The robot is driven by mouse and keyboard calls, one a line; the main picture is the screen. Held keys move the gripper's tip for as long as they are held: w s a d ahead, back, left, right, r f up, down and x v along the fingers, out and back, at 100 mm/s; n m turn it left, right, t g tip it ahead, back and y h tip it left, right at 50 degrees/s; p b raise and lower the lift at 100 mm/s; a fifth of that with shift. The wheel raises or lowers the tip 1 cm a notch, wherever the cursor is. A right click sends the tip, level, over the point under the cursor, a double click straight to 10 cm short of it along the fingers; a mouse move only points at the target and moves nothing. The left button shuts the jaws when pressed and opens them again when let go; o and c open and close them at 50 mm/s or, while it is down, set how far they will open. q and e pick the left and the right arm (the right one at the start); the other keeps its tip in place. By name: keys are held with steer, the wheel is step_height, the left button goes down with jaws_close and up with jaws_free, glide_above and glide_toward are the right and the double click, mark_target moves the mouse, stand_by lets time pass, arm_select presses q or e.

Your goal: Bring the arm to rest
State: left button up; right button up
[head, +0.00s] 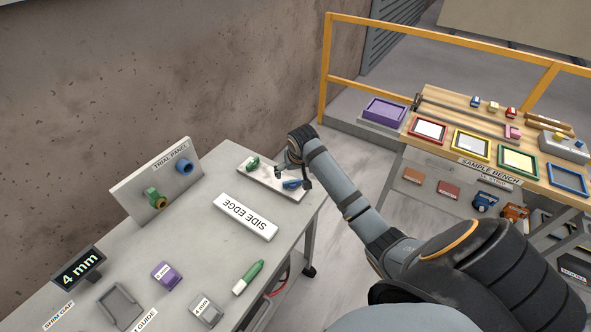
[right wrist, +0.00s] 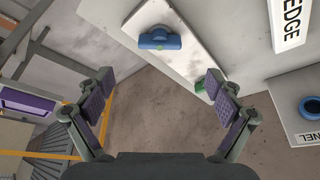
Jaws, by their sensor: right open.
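My right arm (head: 343,183) reaches from the lower right across to the far right end of the grey table. My right gripper (head: 292,172) is over a white plate there. In the right wrist view the right gripper (right wrist: 158,98) has its two padded fingers wide apart, with nothing between them. A blue piece (right wrist: 160,39) lies on the white plate (right wrist: 190,50), ahead of the fingers. A green piece (right wrist: 204,92) is partly hidden behind the right-hand finger. My left gripper is not in view.
The grey table (head: 205,248) also holds an upright trial panel (head: 130,195), a SIDE EDGE block (head: 245,217), a purple block (head: 166,275) and a green-handled tool (head: 247,277). A sample bench (head: 455,155) stands at right before a yellow railing (head: 455,38). Open floor lies between.

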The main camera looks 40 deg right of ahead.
steer(key=shift+v, duration=1.1)
